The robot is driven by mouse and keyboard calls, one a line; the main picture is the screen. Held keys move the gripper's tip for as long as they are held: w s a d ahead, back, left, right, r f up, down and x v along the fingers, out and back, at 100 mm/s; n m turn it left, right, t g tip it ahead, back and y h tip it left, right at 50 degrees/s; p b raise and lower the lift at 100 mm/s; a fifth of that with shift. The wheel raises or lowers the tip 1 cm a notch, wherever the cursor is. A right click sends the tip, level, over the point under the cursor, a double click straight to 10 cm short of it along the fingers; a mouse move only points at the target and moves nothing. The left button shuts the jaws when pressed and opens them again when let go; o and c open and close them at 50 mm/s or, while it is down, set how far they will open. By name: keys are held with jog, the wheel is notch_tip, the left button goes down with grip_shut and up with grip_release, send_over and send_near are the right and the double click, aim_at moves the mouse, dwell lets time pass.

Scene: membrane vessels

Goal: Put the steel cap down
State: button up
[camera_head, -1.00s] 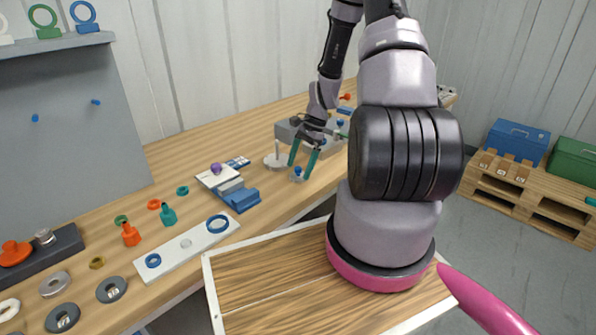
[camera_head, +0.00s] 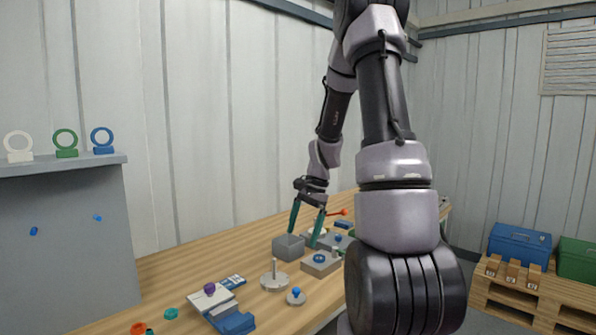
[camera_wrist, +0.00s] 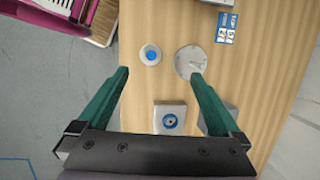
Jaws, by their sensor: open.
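A small round grey cap with a blue knob (camera_head: 296,297) stands upright on the wooden bench near its front edge. It looks like the steel cap. It also shows in the wrist view (camera_wrist: 150,55), clear of both fingers. My gripper (camera_head: 303,239) is open and empty, raised above the bench beyond the cap. Its two green fingers are spread wide in the wrist view (camera_wrist: 158,78), with nothing between them touching either one.
A grey disc with an upright post (camera_head: 274,280) stands just left of the cap. A grey block with a blue ring (camera_head: 320,262) and an open grey box (camera_head: 288,247) stand behind. A blue-and-white fixture (camera_head: 215,305) lies front left. Toolboxes sit on a pallet (camera_head: 510,295) at right.

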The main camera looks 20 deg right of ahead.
jog(key=s+a+r+n+t+h, duration=0.1)
jog(key=s+a+r+n+t, duration=0.15)
jog(key=r, duration=0.45)
jog(key=s+a+r+n+t, duration=0.1)
jog(key=s+a+r+n, duration=0.2)
jog(key=r, duration=0.5)
jog(key=s+a+r+n+t, duration=0.3)
jog(key=s+r, duration=0.5)
jog(key=s, duration=0.4)
jog(key=shift+s+a+r+n, duration=0.35)
jog(key=shift+a+n, duration=0.1)
jog(key=shift+a, duration=0.1)
